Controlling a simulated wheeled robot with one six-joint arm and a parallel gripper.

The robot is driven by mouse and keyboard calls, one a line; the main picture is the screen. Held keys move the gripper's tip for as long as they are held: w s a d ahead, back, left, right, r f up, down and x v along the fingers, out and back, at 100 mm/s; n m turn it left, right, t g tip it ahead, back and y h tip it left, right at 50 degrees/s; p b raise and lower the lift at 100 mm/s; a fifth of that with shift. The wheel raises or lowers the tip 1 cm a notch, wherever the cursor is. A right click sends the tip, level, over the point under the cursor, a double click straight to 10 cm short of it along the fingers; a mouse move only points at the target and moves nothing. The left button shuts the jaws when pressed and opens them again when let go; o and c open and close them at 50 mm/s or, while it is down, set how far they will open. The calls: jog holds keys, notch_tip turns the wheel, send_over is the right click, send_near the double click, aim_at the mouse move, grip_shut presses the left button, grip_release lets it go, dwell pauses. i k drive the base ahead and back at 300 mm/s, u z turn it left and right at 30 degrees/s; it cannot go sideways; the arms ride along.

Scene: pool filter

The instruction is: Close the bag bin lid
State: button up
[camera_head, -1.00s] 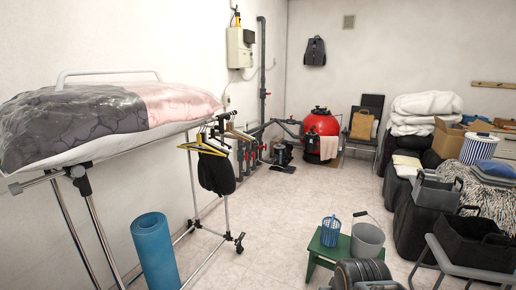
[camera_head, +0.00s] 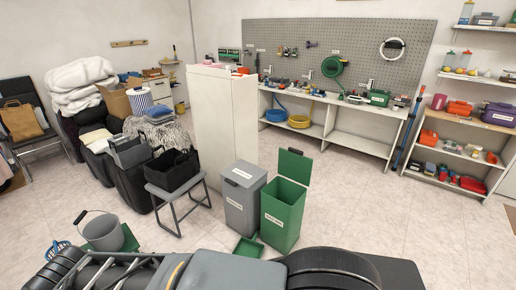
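A tall green bin (camera_head: 282,215) stands on the floor right of centre, with a white label on its front that is too small to read surely. Its green lid (camera_head: 294,166) is open, standing up at the back edge. Beside it on the left is a grey bin (camera_head: 242,205) with its lid closed and a label on it. I cannot tell from the labels which is the bag bin; only the green one is open. Parts of my own arm and body fill the bottom edge. My gripper's fingertips do not show.
A small green dustpan-like tray (camera_head: 248,247) lies before the bins. A grey stool with a black basket (camera_head: 173,170) and a grey bucket (camera_head: 103,232) stand to the left. A white cabinet (camera_head: 224,118) is behind. Floor to the right is clear, up to the shelves (camera_head: 455,160).

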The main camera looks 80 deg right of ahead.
aim_at(292, 166)
jog(key=z, duration=2.5)
jog(key=k, duration=0.6)
jog(key=z, duration=0.25)
jog(key=i, duration=0.65)
jog(key=z, duration=1.15)
jog(key=i, duration=1.7)
jog(key=u, duration=1.25)
jog(key=i, duration=0.65)
jog(key=u, duration=0.7)
